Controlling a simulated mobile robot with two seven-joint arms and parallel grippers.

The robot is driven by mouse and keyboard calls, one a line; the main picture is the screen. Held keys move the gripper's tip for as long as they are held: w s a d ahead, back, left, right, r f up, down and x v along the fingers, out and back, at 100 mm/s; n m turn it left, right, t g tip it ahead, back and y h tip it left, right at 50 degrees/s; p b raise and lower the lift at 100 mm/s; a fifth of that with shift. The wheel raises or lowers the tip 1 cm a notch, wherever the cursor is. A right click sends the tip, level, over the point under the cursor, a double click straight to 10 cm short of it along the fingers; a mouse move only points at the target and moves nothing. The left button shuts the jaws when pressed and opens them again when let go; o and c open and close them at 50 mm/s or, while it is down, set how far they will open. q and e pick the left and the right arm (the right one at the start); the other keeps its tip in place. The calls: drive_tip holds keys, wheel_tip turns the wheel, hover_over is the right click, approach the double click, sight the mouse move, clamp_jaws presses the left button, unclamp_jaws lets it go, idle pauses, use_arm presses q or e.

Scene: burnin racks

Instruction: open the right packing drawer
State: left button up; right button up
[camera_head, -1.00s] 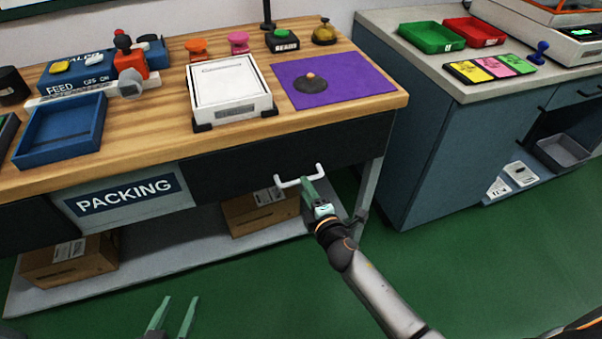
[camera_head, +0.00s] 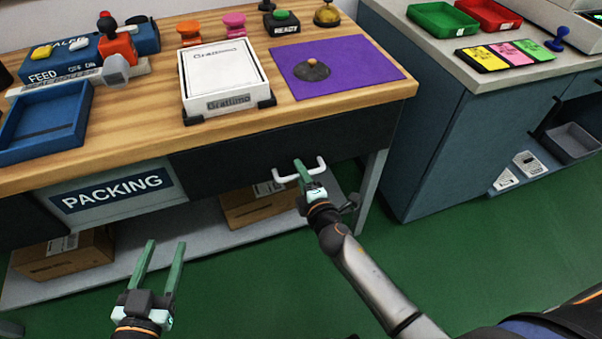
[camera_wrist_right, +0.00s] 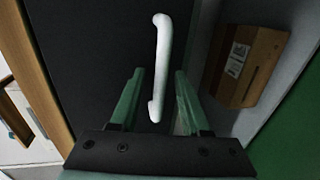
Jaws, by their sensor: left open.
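The right packing drawer (camera_head: 225,160) has a dark front under the wooden bench top, to the right of the PACKING sign (camera_head: 117,192). It looks shut. Its white bar handle (camera_head: 316,165) also shows in the right wrist view (camera_wrist_right: 159,60). My right gripper (camera_head: 299,168) is at the handle. In the right wrist view its two green fingers (camera_wrist_right: 160,75) are apart, with the lower part of the handle between them and gaps seen beside the bar. My left gripper (camera_head: 166,246) is open and empty in front of the bench, at the lower left.
A purple mat (camera_head: 370,75) and a white box (camera_head: 222,75) are on the bench top. Cardboard boxes (camera_head: 65,255) stand on the lower shelf. A blue-grey cabinet (camera_head: 425,130) stands to the right. The green floor (camera_head: 480,250) in front is clear.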

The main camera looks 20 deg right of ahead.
clamp_jaws()
idle(1.2)
